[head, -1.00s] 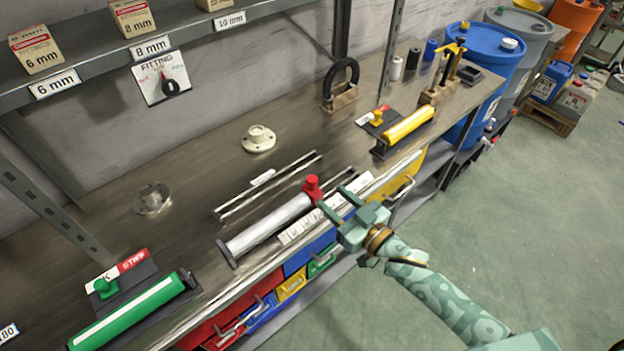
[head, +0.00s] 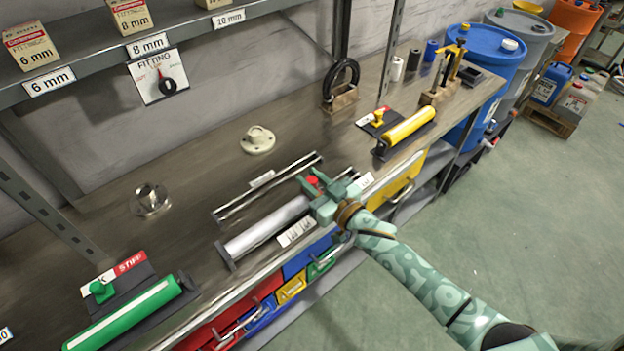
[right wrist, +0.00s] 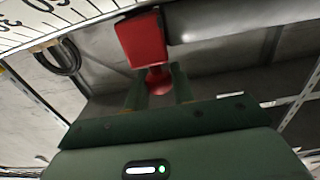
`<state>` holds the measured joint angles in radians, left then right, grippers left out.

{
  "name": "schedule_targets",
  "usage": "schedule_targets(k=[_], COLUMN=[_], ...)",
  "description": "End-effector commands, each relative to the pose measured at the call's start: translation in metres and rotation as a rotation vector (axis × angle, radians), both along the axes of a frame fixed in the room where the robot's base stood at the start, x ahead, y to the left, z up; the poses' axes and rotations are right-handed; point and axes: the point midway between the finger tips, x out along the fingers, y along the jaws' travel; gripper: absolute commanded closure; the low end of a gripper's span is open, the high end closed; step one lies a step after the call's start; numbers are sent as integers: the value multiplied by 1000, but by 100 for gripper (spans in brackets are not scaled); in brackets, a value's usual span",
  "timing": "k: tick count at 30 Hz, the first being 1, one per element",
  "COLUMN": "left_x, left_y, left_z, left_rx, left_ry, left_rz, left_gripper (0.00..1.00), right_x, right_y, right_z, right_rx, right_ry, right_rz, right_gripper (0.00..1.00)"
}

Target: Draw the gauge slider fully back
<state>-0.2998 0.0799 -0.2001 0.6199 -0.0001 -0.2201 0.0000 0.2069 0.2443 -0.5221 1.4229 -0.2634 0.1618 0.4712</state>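The gauge has a silver cylinder (head: 268,228) lying along a rail on the bench, with a white printed scale (head: 296,232) beside it. Its red slider knob (head: 313,181) shows just beyond my right gripper (head: 324,180), partly hidden by it. In the right wrist view the red knob (right wrist: 145,42) stands in front of my right gripper (right wrist: 158,88), its narrower red end between the two green fingers. The fingers look spread, one on each side; I cannot tell whether they touch it. My left gripper is not in view.
A green cylinder fixture (head: 125,315) lies at the near left and a yellow one (head: 408,125) at the right. Two round flanged parts (head: 258,140) (head: 151,200) stand behind. Coloured drawers (head: 291,288) hang under the bench edge.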

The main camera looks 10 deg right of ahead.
Motion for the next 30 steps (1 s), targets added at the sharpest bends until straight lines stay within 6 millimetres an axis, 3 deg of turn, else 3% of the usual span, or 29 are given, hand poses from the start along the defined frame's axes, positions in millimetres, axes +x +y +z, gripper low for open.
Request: schedule_targets(k=[5, 13, 18, 29, 30], left_x=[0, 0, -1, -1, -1], left_y=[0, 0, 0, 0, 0], left_z=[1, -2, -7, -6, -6], left_rx=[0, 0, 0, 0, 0], left_ry=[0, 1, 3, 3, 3], left_rz=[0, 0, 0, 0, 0], left_gripper=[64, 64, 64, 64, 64], right_x=[5, 41, 55, 59, 59], right_y=[-9, -69, -94, -101, -101], right_z=[0, -1, -2, 1, 1], right_rx=[-4, -7, -4, -1, -2], right_ry=[-1, -2, 0, -1, -1], right_rz=[1, -2, -1, -4, -4], right_gripper=[100, 100, 100, 100, 70])
